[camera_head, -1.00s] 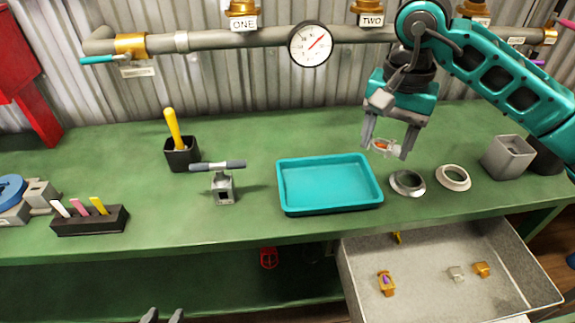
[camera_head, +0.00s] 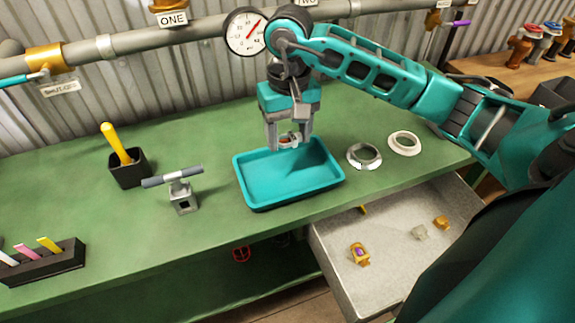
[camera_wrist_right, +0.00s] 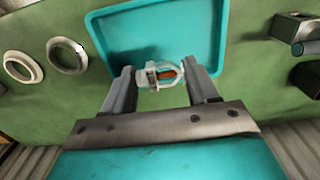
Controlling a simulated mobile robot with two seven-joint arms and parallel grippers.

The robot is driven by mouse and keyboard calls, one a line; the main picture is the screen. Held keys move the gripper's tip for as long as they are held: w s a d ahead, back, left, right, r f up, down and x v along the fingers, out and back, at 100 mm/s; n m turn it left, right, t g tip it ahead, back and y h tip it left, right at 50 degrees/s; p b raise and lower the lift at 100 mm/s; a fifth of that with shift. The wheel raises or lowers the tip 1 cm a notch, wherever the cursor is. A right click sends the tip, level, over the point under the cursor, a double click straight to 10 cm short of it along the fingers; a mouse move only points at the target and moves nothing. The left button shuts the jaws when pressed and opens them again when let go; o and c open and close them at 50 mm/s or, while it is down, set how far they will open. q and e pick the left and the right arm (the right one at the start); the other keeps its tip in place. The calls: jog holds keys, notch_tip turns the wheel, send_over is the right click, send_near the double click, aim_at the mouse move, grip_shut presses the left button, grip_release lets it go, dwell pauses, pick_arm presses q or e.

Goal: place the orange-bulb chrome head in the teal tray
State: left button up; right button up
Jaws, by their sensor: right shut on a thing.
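The orange-bulb chrome head (camera_head: 289,139) is a small chrome piece with an orange bulb. It also shows in the right wrist view (camera_wrist_right: 163,74). My right gripper (camera_head: 288,142) is shut on it, with one finger on each side (camera_wrist_right: 163,80). It holds the head over the back part of the teal tray (camera_head: 290,178). The tray lies on the green bench and looks empty; its floor also shows in the right wrist view (camera_wrist_right: 150,30). The exact height of the head above the tray is hard to tell. My left gripper is not in view.
Right of the tray lie a grey ring (camera_head: 364,156) and a white ring (camera_head: 404,143). Left of it stand a grey clamp with a bar handle (camera_head: 182,192) and a black cup (camera_head: 129,170). An open drawer (camera_head: 390,262) below holds small brass pieces. A gauge (camera_head: 245,31) is behind.

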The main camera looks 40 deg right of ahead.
aim_at(288, 177)
notch_tip(288, 177, down, 8)
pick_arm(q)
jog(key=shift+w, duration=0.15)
pick_arm(e)
jog(key=shift+f, duration=0.4)
jog(key=shift+f+b, duration=0.2)
jog(key=shift+b, duration=0.25)
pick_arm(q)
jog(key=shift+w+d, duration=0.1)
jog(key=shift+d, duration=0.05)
pick_arm(e)
jog(key=o, duration=1.2)
jog(key=shift+c, duration=0.2)
jog(key=shift+r, duration=0.15)
jog(key=shift+r+p, duration=0.2)
jog(key=shift+p, duration=0.2)
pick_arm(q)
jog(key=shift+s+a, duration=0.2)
pick_arm(e)
notch_tip(288, 177, up, 12)
